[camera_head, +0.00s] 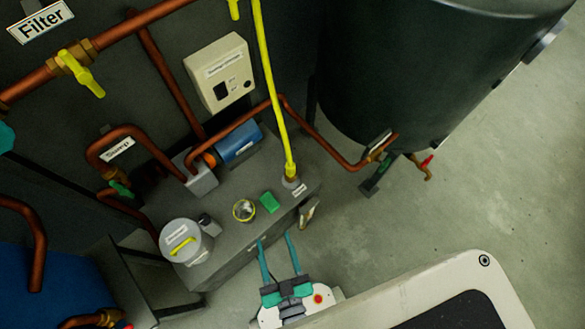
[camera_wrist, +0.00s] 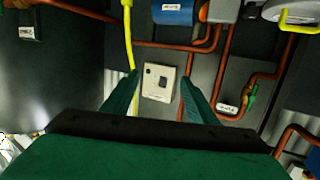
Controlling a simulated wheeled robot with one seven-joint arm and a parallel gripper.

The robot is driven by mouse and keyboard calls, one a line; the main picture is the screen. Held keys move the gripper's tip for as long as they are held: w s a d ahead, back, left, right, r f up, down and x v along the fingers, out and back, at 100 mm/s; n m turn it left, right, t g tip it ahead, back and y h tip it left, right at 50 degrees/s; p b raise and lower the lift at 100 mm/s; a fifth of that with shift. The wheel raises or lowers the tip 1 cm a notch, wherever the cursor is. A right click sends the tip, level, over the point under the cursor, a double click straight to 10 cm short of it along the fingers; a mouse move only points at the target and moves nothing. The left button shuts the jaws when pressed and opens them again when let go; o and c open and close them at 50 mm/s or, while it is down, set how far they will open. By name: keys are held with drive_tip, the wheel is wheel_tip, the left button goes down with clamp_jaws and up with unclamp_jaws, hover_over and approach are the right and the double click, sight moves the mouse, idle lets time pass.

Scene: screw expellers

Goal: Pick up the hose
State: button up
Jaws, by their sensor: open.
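The yellow hose (camera_head: 268,85) hangs down from the top of the head view to a brass fitting at the right end of the grey tank top. In the wrist view the hose (camera_wrist: 128,45) runs down left of centre, and its lower part passes behind my left finger. My gripper (camera_head: 274,239) is in front of the tank's near side, with its two teal fingers apart and nothing between them. In the wrist view my gripper (camera_wrist: 160,68) is open, and the hose lies beside the left finger, not clearly between the fingers.
The grey tank top (camera_head: 232,185) carries a lidded cylinder (camera_head: 181,240), a round gauge-like part (camera_head: 244,210), a green block (camera_head: 269,202) and a blue motor (camera_head: 238,142). Copper pipes (camera_head: 160,65) run behind. A large dark vessel (camera_head: 400,80) stands right; floor beside it is clear.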

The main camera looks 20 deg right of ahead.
drive_tip(key=w+d+f+m+h, duration=0.2)
drive_tip(key=w+d+f+h, duration=0.15)
drive_tip(key=w+f, duration=0.7)
drive_tip(key=m+h, duration=0.2)
drive_tip(key=h, duration=0.1)
approach(290, 171)
drive_tip(key=w, duration=0.1)
drive_tip(key=x, duration=0.5)
drive_tip(key=shift+s+d+f, duration=0.15)
drive_tip(key=shift+d+f, duration=0.05)
drive_tip(key=shift+d, duration=0.15)
drive_tip(key=shift+x, duration=2.95)
drive_tip(key=shift+a+r, duration=0.1)
clamp_jaws()
drive_tip(key=shift+r, duration=0.1)
